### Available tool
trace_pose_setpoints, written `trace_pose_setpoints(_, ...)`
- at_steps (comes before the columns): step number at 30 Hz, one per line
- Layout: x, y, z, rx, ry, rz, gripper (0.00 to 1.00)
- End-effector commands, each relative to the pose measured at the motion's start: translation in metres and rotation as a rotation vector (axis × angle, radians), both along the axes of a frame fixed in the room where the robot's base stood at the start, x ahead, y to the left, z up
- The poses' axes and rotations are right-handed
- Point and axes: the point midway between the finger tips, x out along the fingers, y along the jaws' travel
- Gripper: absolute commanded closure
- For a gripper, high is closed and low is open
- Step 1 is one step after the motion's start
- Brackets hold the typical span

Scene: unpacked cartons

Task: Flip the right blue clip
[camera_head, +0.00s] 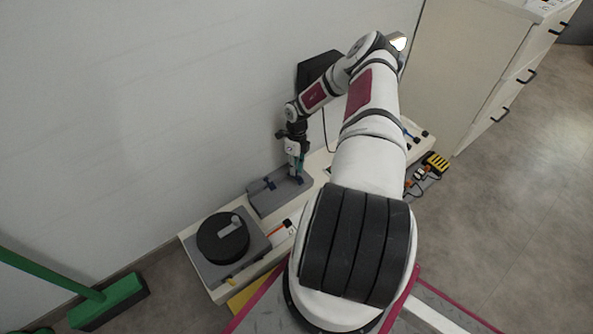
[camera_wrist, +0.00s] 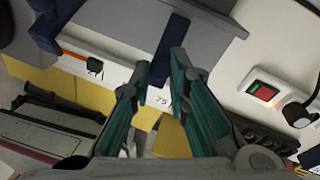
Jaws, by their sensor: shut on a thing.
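A grey box (camera_head: 262,200) sits on the bench against the wall; part of it shows in the wrist view (camera_wrist: 115,22). The left blue clip (camera_head: 269,183) is on its near side and shows at the upper left of the wrist view (camera_wrist: 46,33). The right blue clip (camera_wrist: 169,44) is at the box edge between my fingertips, close against the right finger. My gripper (camera_wrist: 160,68) is over the right end of the box, pointing down, with its fingers some way apart around that clip. In the head view my gripper (camera_head: 298,174) hides most of this clip.
A black round disc with a handle (camera_head: 222,238) stands on a grey base left of the box. A power strip with a red switch (camera_wrist: 262,91) lies at the right of the wrist view. A yellow-black device (camera_head: 436,161) is by the cabinet (camera_head: 462,65). A green broom (camera_head: 110,301) is far left.

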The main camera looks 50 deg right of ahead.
Motion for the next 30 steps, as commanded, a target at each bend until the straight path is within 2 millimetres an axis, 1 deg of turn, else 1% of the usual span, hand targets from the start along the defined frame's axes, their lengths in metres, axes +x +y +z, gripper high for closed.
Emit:
trace_pose_setpoints(8, 0.0041, -0.0018, 0.0012, 0.01, 0.046, 0.0, 1.0)
trace_pose_setpoints(19, 0.0043, -0.0019, 0.0014, 0.011, 0.049, 0.001, 1.0)
trace_pose_setpoints(20, 0.0043, -0.0019, 0.0014, 0.011, 0.049, 0.001, 0.82)
trace_pose_setpoints(21, 0.0043, -0.0019, 0.0014, 0.011, 0.048, 0.0, 0.73)
trace_pose_setpoints(22, 0.0043, -0.0019, 0.0014, 0.011, 0.049, 0.001, 0.66)
trace_pose_setpoints(23, 0.0042, -0.0018, 0.0014, 0.011, 0.049, 0.001, 0.62)
trace_pose_setpoints(30, 0.0039, -0.0014, 0.0016, 0.012, 0.05, 0.001, 0.62)
